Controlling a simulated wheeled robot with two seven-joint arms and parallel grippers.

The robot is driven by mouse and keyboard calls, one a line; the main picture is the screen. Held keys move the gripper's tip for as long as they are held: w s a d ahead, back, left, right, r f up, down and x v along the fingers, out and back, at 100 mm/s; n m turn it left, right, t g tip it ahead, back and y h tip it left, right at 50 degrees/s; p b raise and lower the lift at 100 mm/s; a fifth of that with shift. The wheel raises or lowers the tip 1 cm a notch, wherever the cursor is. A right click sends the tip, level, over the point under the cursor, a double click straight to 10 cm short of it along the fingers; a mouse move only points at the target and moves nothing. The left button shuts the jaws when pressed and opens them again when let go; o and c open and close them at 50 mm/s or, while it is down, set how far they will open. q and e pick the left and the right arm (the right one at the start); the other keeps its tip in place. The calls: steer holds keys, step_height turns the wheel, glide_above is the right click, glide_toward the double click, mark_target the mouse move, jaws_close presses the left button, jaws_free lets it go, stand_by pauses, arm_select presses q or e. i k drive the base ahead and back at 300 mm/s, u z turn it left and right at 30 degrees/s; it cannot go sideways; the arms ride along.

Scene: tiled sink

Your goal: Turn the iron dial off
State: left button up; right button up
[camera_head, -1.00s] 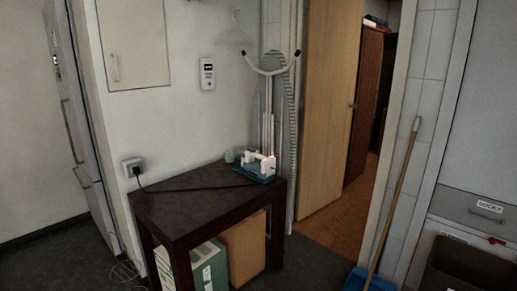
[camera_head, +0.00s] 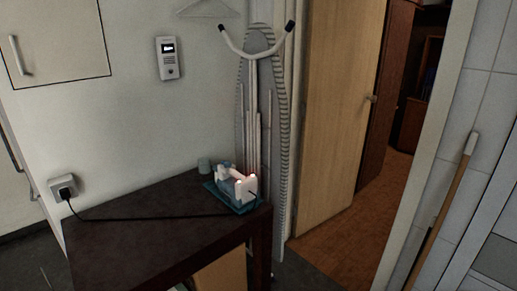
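The white iron (camera_head: 238,185) stands on a teal tray (camera_head: 215,194) at the back right corner of a dark table. A small reddish glow shows on top of the iron. Its dial is too small to make out. A black cord runs from the iron's side across the table to a plug in a white wall socket (camera_head: 64,188) at the left. Neither of my grippers is in view.
A wooden door (camera_head: 335,110) stands open, and a broom handle (camera_head: 445,205) leans at right.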

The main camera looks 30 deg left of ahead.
mark_target(227, 164)
steer(key=u, duration=0.6)
steer(key=i, duration=1.05)
steer(key=u, duration=1.1)
